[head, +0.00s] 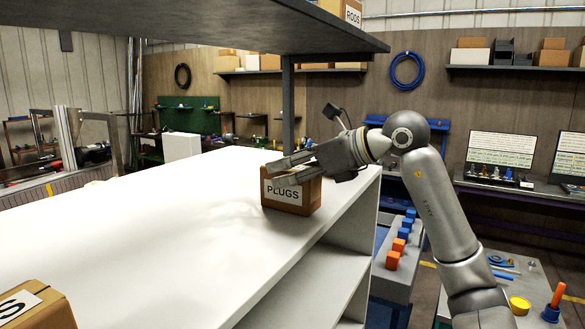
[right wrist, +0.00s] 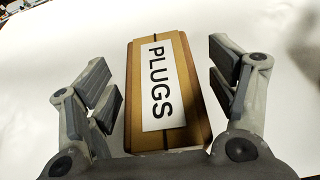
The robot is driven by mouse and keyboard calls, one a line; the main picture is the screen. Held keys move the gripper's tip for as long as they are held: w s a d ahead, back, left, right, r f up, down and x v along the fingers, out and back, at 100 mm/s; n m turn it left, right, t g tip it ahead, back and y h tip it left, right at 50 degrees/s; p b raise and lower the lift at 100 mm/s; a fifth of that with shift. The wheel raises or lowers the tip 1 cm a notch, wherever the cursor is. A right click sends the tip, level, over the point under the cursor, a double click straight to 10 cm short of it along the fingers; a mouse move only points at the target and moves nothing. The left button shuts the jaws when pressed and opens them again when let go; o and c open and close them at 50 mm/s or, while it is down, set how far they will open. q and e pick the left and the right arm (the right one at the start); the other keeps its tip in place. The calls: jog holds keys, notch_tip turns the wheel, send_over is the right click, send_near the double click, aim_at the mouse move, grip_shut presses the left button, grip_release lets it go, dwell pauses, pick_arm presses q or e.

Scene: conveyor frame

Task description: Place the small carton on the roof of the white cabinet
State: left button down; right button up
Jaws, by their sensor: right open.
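A small brown carton labelled PLUGS (head: 291,197) stands upright on the white roof of the cabinet (head: 150,235), near its far right corner. My right gripper (head: 274,173) is open at the carton's upper part, its fingers overlapping the box in the head view. In the right wrist view the carton (right wrist: 158,95) lies between the two open fingers of the gripper (right wrist: 162,72), with a gap on each side. I see no grip on it. My left gripper is not in view.
Another brown carton (head: 38,307) sits at the near left of the roof, partly cut off. A dark overhead shelf (head: 200,28) spans above, with a post (head: 288,105) behind the PLUGS carton. The middle of the roof is clear.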

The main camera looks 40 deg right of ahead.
jog(key=shift+r, duration=0.1)
jog(key=shift+s+d, duration=0.1)
jog(key=shift+s, duration=0.15)
jog(key=b+v, duration=0.5)
jog(key=v, duration=0.6)
jog(key=shift+s+r, duration=0.15)
jog(key=shift+s, duration=0.05)
